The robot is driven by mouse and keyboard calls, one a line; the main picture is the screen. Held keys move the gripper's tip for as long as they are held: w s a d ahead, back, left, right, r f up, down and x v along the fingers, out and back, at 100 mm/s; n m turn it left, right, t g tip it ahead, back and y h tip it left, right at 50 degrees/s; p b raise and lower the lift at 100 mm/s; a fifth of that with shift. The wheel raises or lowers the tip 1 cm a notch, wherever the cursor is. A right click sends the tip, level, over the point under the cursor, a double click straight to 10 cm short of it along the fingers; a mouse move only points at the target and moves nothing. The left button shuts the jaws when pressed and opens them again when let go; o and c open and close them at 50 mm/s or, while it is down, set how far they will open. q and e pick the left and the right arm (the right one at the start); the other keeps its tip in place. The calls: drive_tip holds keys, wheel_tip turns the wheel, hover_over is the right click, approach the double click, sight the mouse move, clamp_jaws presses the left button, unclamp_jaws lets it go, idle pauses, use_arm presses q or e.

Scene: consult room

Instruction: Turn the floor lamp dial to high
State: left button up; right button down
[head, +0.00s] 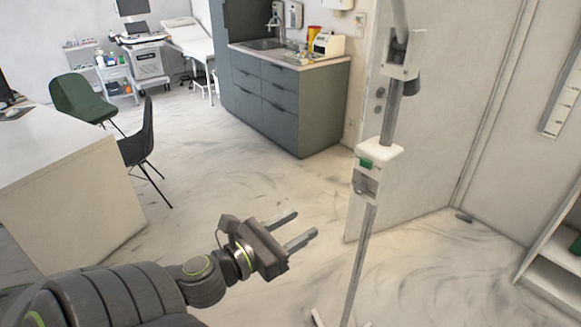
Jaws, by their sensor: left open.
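The floor lamp (364,235) stands upright right of centre, a thin grey pole with its foot partly cut off at the bottom edge. A white box (383,154) is fixed partway up the pole, with a green part on its front. A small grey knob (362,187), which looks like the dial, sits on the box's lower front; its setting is too small to read. My left gripper (306,223) is open and empty, lower and to the left of the knob, its fingers pointing right toward the pole without touching it. My right gripper is out of view.
A white desk (70,190) with dark chairs is at the left. Grey drawers (285,100) with a sink stand behind. A pale door (430,140) is behind the lamp, and a white shelf (555,265) is at the right edge. The floor between desk and lamp is clear.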

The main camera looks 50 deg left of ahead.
use_arm(q)
drive_tip(key=shift+s, duration=0.5)
idle(0.3)
drive_tip(key=w+a+f+n+g+y, duration=0.1)
drive_tip(key=a+f+n+g+y, duration=0.1)
drive_tip(key=a+f+n, duration=0.6)
drive_tip(key=a+f+n+g+y, duration=0.2)
drive_tip(key=a+f+n+y, duration=0.15)
drive_tip(key=f, duration=0.75)
drive_tip(key=s+a+f+n+g, duration=0.25)
drive_tip(key=f+n, duration=0.25)
drive_tip(key=f, duration=0.5)
drive_tip(key=s+a+f+n+g, duration=0.1)
drive_tip(key=s+f+n+g, duration=0.15)
drive_tip(key=f+n, duration=0.45)
drive_tip(key=s+d+f+n+g+h, duration=0.1)
drive_tip(key=s+d+f+n+g, duration=0.15)
drive_tip(key=s+f, duration=0.5)
drive_tip(key=s+d+f+n+g, duration=0.2)
drive_tip(key=s+d+f+n, duration=0.25)
drive_tip(key=f, duration=0.65)
drive_tip(key=s+d+f+n+g+h, duration=0.2)
drive_tip(key=s+d+f+n, duration=0.5)
drive_tip(key=s+d, duration=0.4)
drive_tip(key=shift+s+d+f+g, duration=0.3)
drive_tip(key=shift+s+f+g, duration=0.1)
drive_tip(key=shift+f+g, duration=0.25)
